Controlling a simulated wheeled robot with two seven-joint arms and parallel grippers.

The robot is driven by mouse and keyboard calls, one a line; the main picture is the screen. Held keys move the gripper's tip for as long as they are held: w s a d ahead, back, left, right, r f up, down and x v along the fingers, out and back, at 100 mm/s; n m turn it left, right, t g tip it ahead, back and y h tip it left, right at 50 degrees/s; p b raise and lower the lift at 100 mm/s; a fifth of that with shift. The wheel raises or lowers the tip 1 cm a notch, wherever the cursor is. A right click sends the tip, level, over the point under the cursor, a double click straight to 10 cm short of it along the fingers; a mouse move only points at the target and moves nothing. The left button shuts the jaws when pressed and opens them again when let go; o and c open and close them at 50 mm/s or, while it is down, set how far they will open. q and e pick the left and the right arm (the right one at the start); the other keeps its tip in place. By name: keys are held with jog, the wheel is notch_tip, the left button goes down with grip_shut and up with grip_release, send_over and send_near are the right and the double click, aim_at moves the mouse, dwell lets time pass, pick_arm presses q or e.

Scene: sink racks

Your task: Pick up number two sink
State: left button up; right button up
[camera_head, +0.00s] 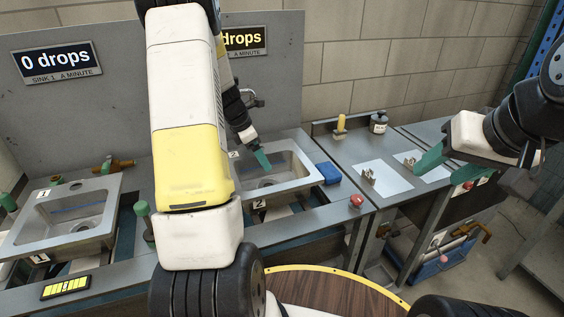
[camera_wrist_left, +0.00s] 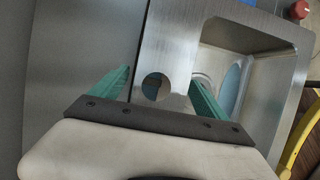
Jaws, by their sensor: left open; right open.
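The number two sink (camera_head: 310,177) is a steel basin on the rack at centre, with "2" labels on its front and back rims. My left arm crosses in front of its left part. My left gripper (camera_head: 262,158) is at its back rim, open and empty. In the left wrist view, its green fingers (camera_wrist_left: 158,84) stand apart on either side of the sink's flat rim (camera_wrist_left: 172,48), which has a round hole. One finger is over the basin side, the other beyond the outer edge. Contact cannot be told. My right gripper (camera_head: 448,165) is open and empty at right.
The number one sink (camera_head: 110,200) sits at left, below a "0 drops" sign (camera_head: 57,62). A blue block (camera_head: 328,172) is at sink two's right corner. A red button (camera_head: 357,201) is on the front rail. A bench with metal plates (camera_head: 382,180) stands at right. A round wooden table (camera_head: 335,293) is in front.

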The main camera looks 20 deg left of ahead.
pick_arm(q)
grip_shut()
jog(key=shift+r, duration=0.1)
dwell(0.3)
